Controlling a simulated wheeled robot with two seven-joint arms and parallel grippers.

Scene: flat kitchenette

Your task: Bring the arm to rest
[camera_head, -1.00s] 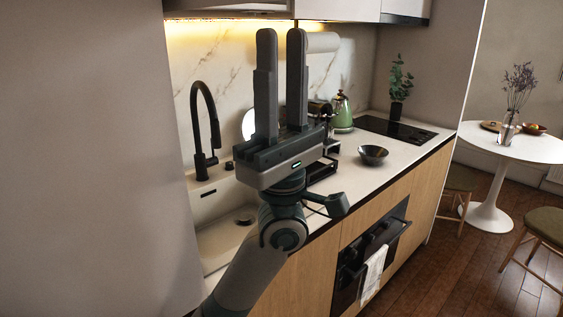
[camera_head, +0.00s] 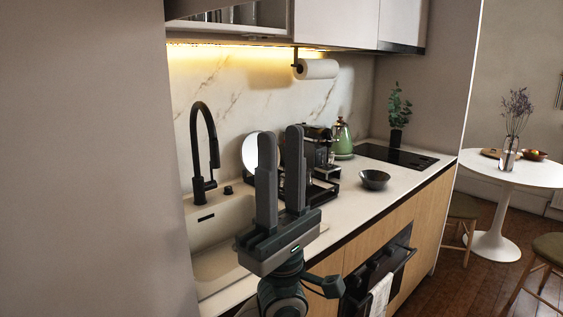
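My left gripper (camera_head: 280,138) points up in front of the counter, seen from behind my wrist, at the lower middle of the head view. Its two dark fingers stand apart with a narrow gap between them, and nothing is held there. The fingers overlap part of the plate and the coffee machine behind them. My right gripper is not in view.
The counter (camera_head: 345,192) holds a sink (camera_head: 215,240) with a black faucet (camera_head: 205,150), a white plate (camera_head: 249,150), a coffee machine (camera_head: 320,150), a green kettle (camera_head: 342,138) and a dark bowl (camera_head: 374,179). A paper towel roll (camera_head: 318,69) hangs above. A round table (camera_head: 535,175) stands right.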

